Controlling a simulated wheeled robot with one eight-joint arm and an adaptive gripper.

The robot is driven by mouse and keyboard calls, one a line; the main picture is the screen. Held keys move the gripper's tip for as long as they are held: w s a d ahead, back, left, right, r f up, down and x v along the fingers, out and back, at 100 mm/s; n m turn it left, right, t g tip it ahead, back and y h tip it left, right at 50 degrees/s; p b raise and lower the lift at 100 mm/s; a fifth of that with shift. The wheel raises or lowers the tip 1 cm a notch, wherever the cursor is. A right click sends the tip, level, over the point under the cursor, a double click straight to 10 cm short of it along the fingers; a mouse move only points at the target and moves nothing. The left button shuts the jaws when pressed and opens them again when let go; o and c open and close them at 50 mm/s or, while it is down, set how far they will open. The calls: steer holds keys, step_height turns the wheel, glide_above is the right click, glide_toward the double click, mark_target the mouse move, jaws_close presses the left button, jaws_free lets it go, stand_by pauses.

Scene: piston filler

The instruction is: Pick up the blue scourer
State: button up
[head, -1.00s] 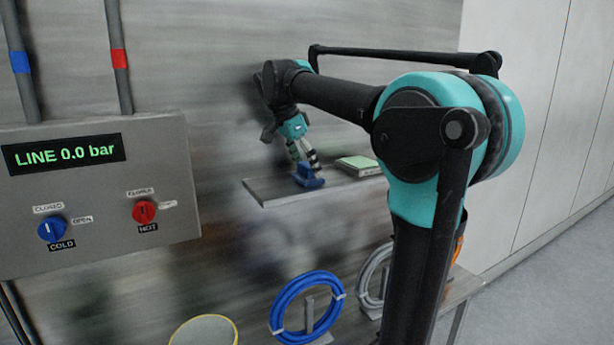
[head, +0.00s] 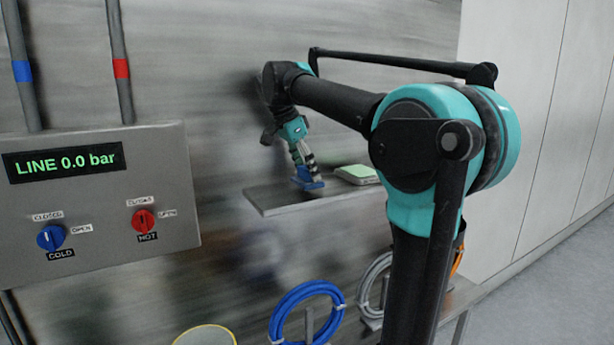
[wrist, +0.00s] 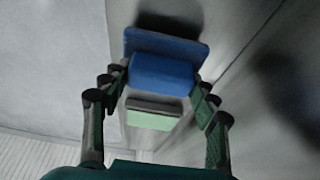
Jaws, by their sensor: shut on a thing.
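The blue scourer (head: 309,184) is at the small metal wall shelf, under my gripper (head: 303,174). In the wrist view the blue scourer (wrist: 162,76) shows a wide flat base and a raised block on top. My gripper's fingers (wrist: 160,90) are on both sides of the raised block, shut on it. In the head view the scourer looks low, at or just over the shelf top; I cannot tell whether it touches.
A pale green and grey pad (head: 357,174) lies on the shelf (head: 277,203) to the right of the scourer; it also shows in the wrist view (wrist: 152,118). A control box (head: 100,190) is on the wall at left. Blue hose (head: 283,318) and grey hose (head: 369,287) coils hang below.

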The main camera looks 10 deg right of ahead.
step_height(320, 180, up, 18)
steer(key=shift+r, duration=0.2)
